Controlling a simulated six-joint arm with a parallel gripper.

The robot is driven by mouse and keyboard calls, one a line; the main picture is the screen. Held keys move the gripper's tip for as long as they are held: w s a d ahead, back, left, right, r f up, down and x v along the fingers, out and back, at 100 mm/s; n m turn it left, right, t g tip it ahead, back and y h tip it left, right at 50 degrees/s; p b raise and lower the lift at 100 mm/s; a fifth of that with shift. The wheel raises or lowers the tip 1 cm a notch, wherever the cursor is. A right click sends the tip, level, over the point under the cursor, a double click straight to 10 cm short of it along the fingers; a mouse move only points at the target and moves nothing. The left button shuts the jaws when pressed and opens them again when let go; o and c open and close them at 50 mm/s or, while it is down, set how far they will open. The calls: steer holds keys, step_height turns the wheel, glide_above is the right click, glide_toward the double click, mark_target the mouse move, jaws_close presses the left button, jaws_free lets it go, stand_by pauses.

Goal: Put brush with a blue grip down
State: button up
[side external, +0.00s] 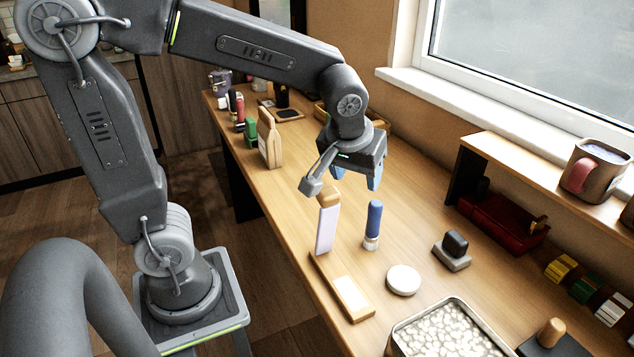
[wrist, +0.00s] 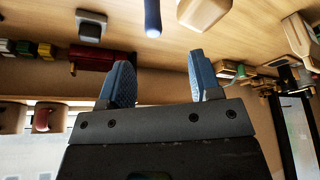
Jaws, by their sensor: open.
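The brush with a blue grip (side external: 374,220) stands upright on the wooden table, grip up and pale head down. Its blue grip also shows at the top edge of the wrist view (wrist: 152,14), where the rest is cut off. My gripper (side external: 354,178) is above and a little behind the brush, apart from it. Its two blue fingers are spread with nothing between them, as the wrist view shows (wrist: 160,62).
A wooden piece with a white face (side external: 326,230) stands left of the brush. A round white disc (side external: 403,279), a dark-handled block (side external: 453,250) and a tin of white pebbles (side external: 480,317) are nearby. A shelf (side external: 540,175) runs along the right.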

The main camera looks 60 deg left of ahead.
steer(key=s+d+r+m+t+h, duration=0.1)
steer(key=s+m, duration=0.5)
steer(key=s, duration=0.6)
steer(key=shift+d+r+m+t+h, duration=0.3)
steer(key=shift+r+m+t+h, duration=0.1)
steer(key=shift+r+h, duration=0.3)
steer(key=shift+o, duration=0.4)
